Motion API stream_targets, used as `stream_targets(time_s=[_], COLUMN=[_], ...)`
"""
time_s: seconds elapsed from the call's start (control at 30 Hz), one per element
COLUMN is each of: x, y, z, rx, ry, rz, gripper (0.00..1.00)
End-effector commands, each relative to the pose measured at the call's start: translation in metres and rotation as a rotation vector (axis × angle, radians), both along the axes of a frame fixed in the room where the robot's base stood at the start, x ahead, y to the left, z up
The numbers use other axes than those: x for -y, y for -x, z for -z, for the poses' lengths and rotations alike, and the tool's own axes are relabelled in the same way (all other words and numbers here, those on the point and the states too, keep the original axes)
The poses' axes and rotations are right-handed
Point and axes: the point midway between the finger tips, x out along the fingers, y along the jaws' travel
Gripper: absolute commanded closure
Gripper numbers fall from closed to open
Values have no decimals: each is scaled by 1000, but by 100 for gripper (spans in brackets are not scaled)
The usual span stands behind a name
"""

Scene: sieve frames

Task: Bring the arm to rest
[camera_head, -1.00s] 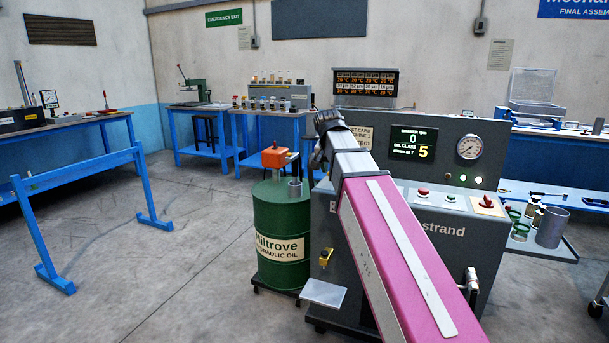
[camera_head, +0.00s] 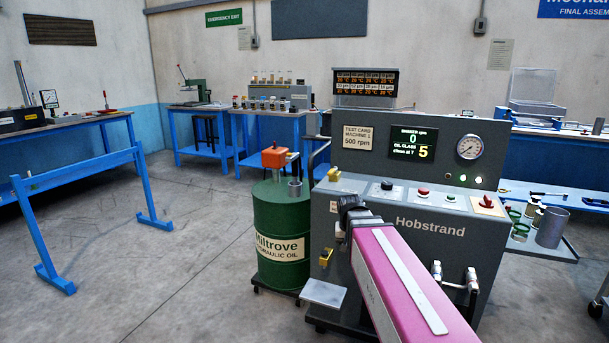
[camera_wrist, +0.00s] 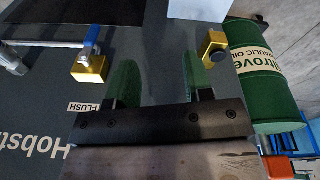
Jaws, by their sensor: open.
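My magenta arm (camera_head: 405,285) reaches in from the bottom right in the head view, in front of the grey Hobstrand machine (camera_head: 430,215). My gripper (camera_head: 350,205) is at its far end, low before the machine's left front, and mostly hidden by the wrist there. In the wrist view my gripper (camera_wrist: 160,80) shows two spread fingers with nothing between them, over the machine's grey front (camera_wrist: 40,105). A brass block with a blue-handled part (camera_wrist: 90,65) is left of the fingers. Another brass fitting (camera_wrist: 213,47) is right of them.
A green oil drum (camera_head: 282,220) with an orange-topped pump (camera_head: 275,157) stands left of the machine. A small pale shelf (camera_head: 323,293) juts from the machine's lower left. A blue stand (camera_head: 45,235) is farther left. Floor between stand and drum is clear.

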Motion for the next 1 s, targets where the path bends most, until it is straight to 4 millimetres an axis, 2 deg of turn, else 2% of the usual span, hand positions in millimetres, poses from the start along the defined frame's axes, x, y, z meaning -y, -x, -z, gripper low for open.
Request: stream_targets(time_s=[0.03, 0.1, 0.3, 0.5, 0.7, 1.0], x=[5, 10, 23, 31, 34, 34], y=[12, 24, 61, 90, 101, 101], z=[17, 38, 93, 130, 144, 144], rx=[-17, -37, -88, -122, -134, -134], ry=[-5, -11, -34, -55, -63, -63], rz=[-11, -29, -79, -115, -128, -129], gripper=[53, 53, 53, 53, 53, 53])
